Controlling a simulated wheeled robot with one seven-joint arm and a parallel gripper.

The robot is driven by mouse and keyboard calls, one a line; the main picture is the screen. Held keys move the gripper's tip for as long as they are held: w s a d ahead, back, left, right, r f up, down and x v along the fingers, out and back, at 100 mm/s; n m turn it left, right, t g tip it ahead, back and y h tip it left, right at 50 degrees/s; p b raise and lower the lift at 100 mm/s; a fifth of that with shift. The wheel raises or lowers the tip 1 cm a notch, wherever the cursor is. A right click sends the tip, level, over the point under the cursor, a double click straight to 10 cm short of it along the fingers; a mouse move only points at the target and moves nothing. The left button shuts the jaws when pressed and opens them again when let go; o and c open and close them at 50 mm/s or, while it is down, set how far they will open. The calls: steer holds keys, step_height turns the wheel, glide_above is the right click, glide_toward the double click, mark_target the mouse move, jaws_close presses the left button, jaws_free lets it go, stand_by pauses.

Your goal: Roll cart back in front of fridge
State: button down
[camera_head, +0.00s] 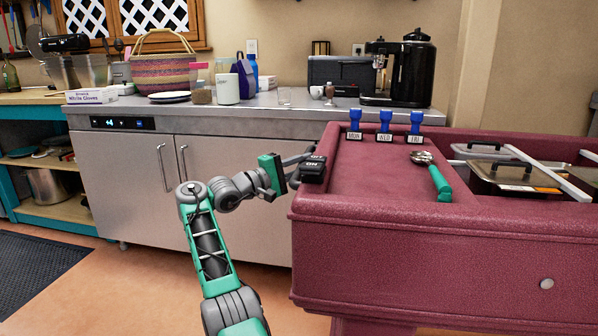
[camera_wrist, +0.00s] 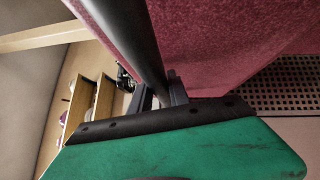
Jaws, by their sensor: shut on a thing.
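The maroon cart (camera_head: 430,265) stands at the right in the head view, and its side shows in the wrist view (camera_wrist: 220,40). My gripper (camera_head: 294,160) is at the cart's left end. In the wrist view its fingers (camera_wrist: 160,97) are shut on the cart's dark handle bar (camera_wrist: 138,40). The finger contact is partly hidden in the head view. The steel fridge (camera_head: 140,180) has two doors and a small lit display. It stands behind and to the left of the cart, and the cart hides its right part.
Blue-handled MON, WED and FRI stamps (camera_head: 385,126), a green-handled scoop (camera_head: 434,176) and lidded pans (camera_head: 512,177) are on the cart. The counter (camera_head: 240,113) holds a basket and a coffee maker. Floor (camera_head: 130,275) is clear before the fridge's left part; a dark mat (camera_head: 35,265) lies further left.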

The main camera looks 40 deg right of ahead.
steer(key=shift+w+a+r+n+t, duration=0.1)
steer(key=shift+w+a+n+t, duration=0.2)
steer(key=shift+w+a+t, duration=0.4)
steer(key=c, duration=1.5)
jaws_free()
steer(key=shift+w+a, duration=0.15)
steer(key=shift+w, duration=0.15)
steer(key=shift+c, duration=0.2)
steer(key=shift+o, duration=1.4)
steer(key=shift+s+d+g, duration=0.25)
steer(key=shift+g, duration=0.05)
